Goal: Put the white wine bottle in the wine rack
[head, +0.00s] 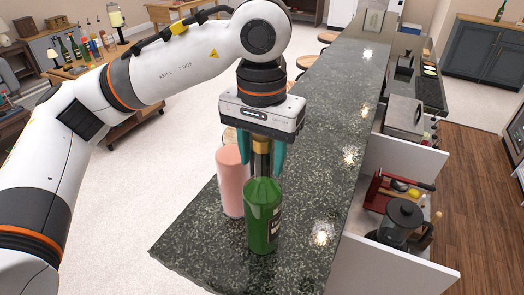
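A green bottle (263,220) with a dark label and a gold-topped neck stands upright near the front end of the dark speckled counter (205,255). It is the only bottle on this counter, and I take it as the white wine bottle. My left gripper (262,163) points down over it, with its teal fingers on either side of the neck. The fingers look spread, with the neck between them; any contact is hard to make out. My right gripper is not in view. I cannot make out a wine rack.
A pink cylinder (231,182) stands just left of the bottle, close to the gripper. Lower right of the counter are a dark-lidded glass jug (400,222) and a red tray (376,190). The counter behind is mostly clear. Several bottles stand on a far-left table.

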